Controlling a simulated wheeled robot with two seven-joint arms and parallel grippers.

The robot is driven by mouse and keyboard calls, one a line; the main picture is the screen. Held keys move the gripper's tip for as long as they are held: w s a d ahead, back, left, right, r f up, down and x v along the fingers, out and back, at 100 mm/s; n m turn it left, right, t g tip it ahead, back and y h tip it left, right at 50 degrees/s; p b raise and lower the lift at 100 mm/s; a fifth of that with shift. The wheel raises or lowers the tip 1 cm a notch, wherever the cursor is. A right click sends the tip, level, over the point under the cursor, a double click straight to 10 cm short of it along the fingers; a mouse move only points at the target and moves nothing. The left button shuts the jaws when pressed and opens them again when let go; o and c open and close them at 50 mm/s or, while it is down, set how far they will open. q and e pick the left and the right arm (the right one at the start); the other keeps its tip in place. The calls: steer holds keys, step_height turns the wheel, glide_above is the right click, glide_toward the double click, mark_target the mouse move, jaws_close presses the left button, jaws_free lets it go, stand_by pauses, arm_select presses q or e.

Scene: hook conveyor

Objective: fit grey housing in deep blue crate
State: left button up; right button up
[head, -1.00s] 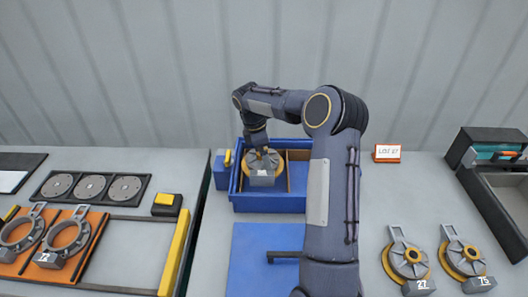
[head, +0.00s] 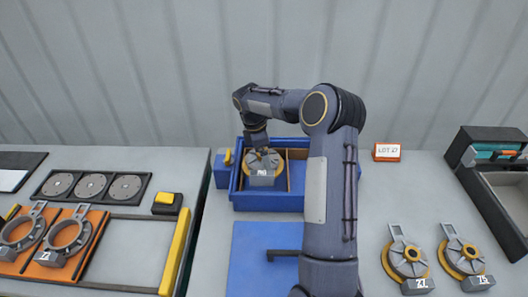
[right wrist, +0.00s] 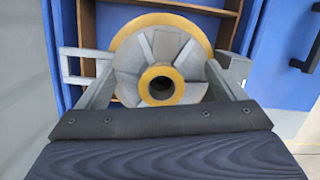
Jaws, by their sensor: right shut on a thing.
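The grey housing (head: 264,168) has a yellow ring and a grey block with a label I cannot read clearly. It sits in the left part of the deep blue crate (head: 275,203), seen from above. My right gripper (head: 262,153) reaches down to it from behind. In the right wrist view the housing (right wrist: 190,52) lies between the two fingers of my right gripper (right wrist: 160,85), which is shut on it. The crate's blue wall (right wrist: 270,45) and wooden divider (right wrist: 231,28) show around it. Whether the housing touches the crate floor is hidden. My left gripper is not in view.
Two more housings, marked 27 (head: 408,262) and 75 (head: 464,257), lie on the table at right. A blue mat (head: 250,260) lies before the crate. A lot sign (head: 387,152) and a grey bin (head: 505,190) stand at right. An orange rack (head: 50,255) is at left.

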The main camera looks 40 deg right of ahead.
steer(key=shift+f+b, duration=0.7)
steer(key=shift+f, duration=0.35)
